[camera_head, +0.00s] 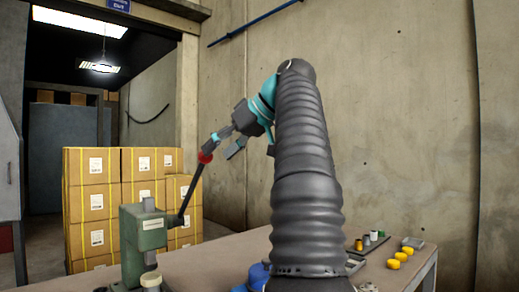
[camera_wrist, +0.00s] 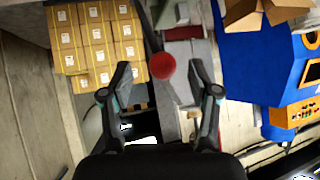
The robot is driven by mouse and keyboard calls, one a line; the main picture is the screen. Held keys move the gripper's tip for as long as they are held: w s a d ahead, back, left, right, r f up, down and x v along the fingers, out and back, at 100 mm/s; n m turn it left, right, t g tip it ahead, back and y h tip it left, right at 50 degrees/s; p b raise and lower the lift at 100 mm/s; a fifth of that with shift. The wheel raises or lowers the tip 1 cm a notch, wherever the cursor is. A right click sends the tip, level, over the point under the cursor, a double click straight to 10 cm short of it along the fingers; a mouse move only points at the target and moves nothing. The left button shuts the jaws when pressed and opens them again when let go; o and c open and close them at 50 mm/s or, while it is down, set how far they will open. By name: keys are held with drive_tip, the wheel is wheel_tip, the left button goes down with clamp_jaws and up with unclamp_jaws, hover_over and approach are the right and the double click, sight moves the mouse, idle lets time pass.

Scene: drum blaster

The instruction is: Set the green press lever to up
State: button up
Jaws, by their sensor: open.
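The green press (camera_head: 143,232) stands on the table at the lower left of the head view. Its lever is a dark rod (camera_head: 191,191) slanting up and to the right from the press, with a red ball knob (camera_head: 205,157) at its upper end. My gripper (camera_head: 222,142) is open, just above and to the right of the knob. In the wrist view the red knob (camera_wrist: 161,66) shows in the gap between my open fingertips (camera_wrist: 160,72), with space on both sides. I cannot tell how deep the knob sits between the fingers. Nothing is held.
Stacked cardboard boxes (camera_head: 120,195) stand behind the press. Yellow pieces (camera_head: 400,258) and small containers lie on the table (camera_head: 225,250) at the right. A blue machine (camera_wrist: 262,60) shows at the right of the wrist view. A concrete wall (camera_head: 400,120) closes the back.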

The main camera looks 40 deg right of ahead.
drive_tip(key=s+d, duration=0.3)
drive_tip(key=s, duration=0.6)
drive_tip(key=shift+d, duration=0.3)
